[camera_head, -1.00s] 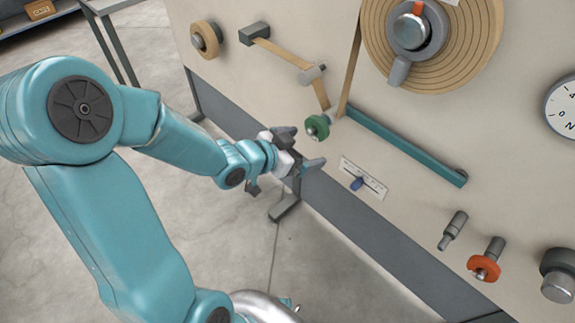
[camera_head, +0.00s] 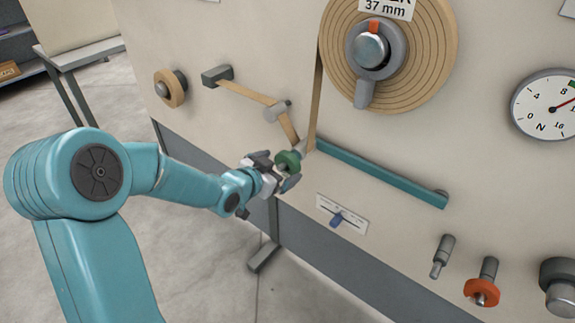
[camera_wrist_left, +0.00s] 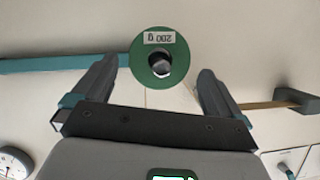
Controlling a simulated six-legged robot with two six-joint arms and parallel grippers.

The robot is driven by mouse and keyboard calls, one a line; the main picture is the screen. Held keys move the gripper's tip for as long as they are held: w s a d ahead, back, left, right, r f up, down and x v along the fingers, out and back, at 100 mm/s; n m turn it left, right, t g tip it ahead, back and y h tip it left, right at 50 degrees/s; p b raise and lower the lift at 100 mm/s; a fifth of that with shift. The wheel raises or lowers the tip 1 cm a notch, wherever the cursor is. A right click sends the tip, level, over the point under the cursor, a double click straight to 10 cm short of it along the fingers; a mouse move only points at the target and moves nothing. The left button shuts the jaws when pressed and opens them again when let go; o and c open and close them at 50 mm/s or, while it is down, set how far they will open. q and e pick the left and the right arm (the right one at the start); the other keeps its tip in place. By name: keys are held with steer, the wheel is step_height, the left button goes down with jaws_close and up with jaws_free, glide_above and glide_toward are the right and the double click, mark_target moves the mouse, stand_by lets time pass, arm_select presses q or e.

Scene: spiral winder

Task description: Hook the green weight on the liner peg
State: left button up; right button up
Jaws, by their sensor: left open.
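The green weight (camera_head: 288,161) is a disc hanging on a metal pin at the left end of a teal bar (camera_head: 380,172) on the panel. In the left wrist view the green weight (camera_wrist_left: 157,83) faces me, with an upside-down gram label and the metal pin end in its hole. My left gripper (camera_head: 277,168) is open at the weight. In the wrist view its fingers (camera_wrist_left: 155,75) stand either side of the disc's lower part, with gaps. A bare grey peg (camera_head: 442,256) is at lower right; I cannot tell which peg is the liner peg. My right gripper is not in view.
An orange disc (camera_head: 483,290) sits on a peg beside the bare one. A large tan roll (camera_head: 430,75), a tape path, a small roll (camera_head: 168,90), a blue slider (camera_head: 337,218) and a dial (camera_head: 545,105) are on the panel.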

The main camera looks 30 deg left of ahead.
mark_target(288, 164)
arm_select(q)
steer(key=x, duration=0.5)
steer(key=shift+w, duration=0.15)
steer(key=c, duration=1.7)
